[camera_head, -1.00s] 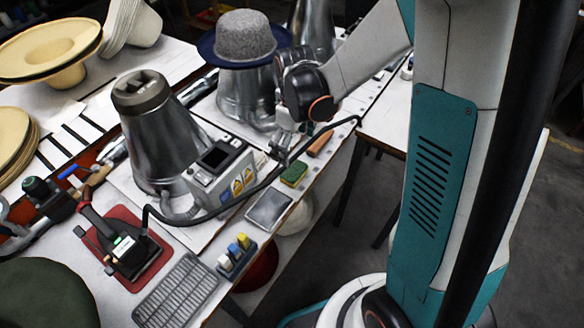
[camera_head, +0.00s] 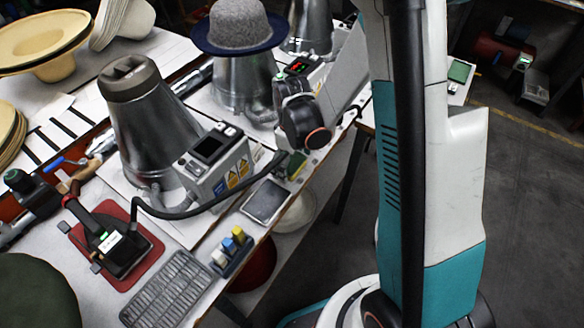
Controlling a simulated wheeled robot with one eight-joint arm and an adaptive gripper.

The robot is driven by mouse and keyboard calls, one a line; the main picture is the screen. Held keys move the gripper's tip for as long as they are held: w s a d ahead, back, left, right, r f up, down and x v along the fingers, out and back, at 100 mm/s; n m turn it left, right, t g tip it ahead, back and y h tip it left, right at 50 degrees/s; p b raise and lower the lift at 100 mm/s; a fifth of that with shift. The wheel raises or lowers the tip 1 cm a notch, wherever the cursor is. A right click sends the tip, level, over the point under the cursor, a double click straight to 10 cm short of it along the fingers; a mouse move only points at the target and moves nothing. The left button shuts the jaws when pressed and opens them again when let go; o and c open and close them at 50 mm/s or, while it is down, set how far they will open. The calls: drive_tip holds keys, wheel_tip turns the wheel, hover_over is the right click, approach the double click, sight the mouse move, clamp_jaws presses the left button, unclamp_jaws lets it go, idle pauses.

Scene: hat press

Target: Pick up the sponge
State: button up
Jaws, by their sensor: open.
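The sponge (camera_head: 297,164), green on top, lies on the front strip of the workbench, just behind a grey tray. Only part of it shows, as my wrist and gripper cover the rest. My gripper (camera_head: 288,167) is pointing down right at the sponge, small and dark in this view. It is open; I cannot tell whether its fingers touch the sponge or stand around it.
A grey tray (camera_head: 265,202) lies in front of the sponge. A control box (camera_head: 217,160) with a black hose (camera_head: 200,211) stands close to the left. A metal cone (camera_head: 150,130) and a grey hat (camera_head: 240,25) on a press are behind. A bottle holder (camera_head: 232,251) is nearer.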

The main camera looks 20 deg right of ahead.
sight(292, 162)
drive_tip(key=c, duration=0.7)
drive_tip(key=shift+c, duration=0.2)
drive_tip(key=shift+r, duration=0.2)
wheel_tip(292, 162, up, 20)
drive_tip(key=p, duration=0.7)
drive_tip(key=shift+f, duration=0.15)
